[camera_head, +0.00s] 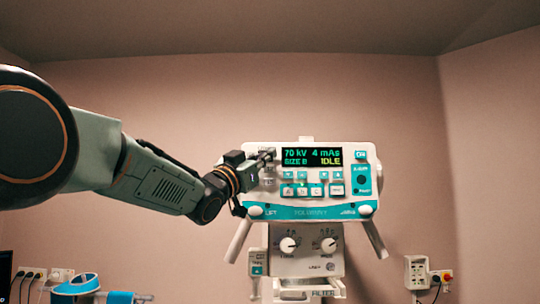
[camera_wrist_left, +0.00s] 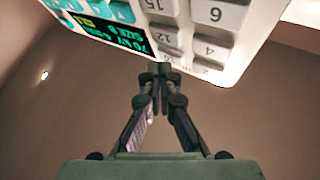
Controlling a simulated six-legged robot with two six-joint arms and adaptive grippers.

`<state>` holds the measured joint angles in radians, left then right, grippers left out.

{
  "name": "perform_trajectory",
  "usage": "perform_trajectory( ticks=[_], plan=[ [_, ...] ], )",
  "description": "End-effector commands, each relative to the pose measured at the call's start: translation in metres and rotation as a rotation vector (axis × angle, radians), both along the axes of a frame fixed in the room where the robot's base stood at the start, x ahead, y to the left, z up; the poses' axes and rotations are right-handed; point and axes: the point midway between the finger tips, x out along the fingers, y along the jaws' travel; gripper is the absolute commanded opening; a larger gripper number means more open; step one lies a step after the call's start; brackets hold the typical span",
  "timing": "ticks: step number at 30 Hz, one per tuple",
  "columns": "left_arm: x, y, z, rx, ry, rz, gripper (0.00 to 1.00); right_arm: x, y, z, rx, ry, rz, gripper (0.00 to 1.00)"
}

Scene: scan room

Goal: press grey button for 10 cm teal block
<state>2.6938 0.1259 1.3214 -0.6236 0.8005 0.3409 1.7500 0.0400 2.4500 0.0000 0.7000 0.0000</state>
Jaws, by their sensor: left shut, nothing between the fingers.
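The control panel (camera_head: 312,180) stands ahead, with a dark display (camera_head: 312,157) reading 70 kV, 4 mAs, a size and IDLE. My left gripper (camera_head: 268,155) is at the panel's upper left corner, shut and empty. In the left wrist view its fingertips (camera_wrist_left: 160,74) meet close to the panel's edge. Grey buttons show there: 12 (camera_wrist_left: 164,38), 15 (camera_wrist_left: 160,6), 6 (camera_wrist_left: 216,14) and 4 (camera_wrist_left: 208,48). The button marked 10 is not readable; the fingertips cover part of that column. Whether they touch a button I cannot tell. No teal block is in view.
Teal buttons (camera_head: 302,190) line the panel under the display. A lower unit with two white knobs (camera_head: 289,245) hangs below. Wall sockets (camera_head: 418,271) are at right. A teal-blue object (camera_head: 78,287) lies at lower left. The space right of the panel is clear.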

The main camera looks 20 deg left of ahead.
Motion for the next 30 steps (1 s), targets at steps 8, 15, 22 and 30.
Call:
perform_trajectory(
  ticks=[8, 15, 22, 30],
  plan=[
    [0.0030, 0.0011, 0.0007, 0.000, 0.000, 0.000, 0.00, 0.0000, 0.0000, 0.0036, 0.000, 0.000, 0.000, 0.00],
    [0.0053, 0.0018, 0.0007, 0.000, 0.000, 0.000, 0.00, 0.0000, 0.0000, 0.0060, 0.000, 0.000, 0.000, 0.00],
    [0.0071, 0.0023, 0.0004, -0.001, 0.000, 0.001, 0.00, 0.0000, 0.0000, 0.0075, 0.000, 0.000, 0.000, 0.00],
    [0.0065, 0.0021, -0.0002, 0.000, 0.001, 0.001, 0.00, 0.0000, 0.0000, 0.0064, 0.000, 0.000, 0.000, 0.00]
  ],
)
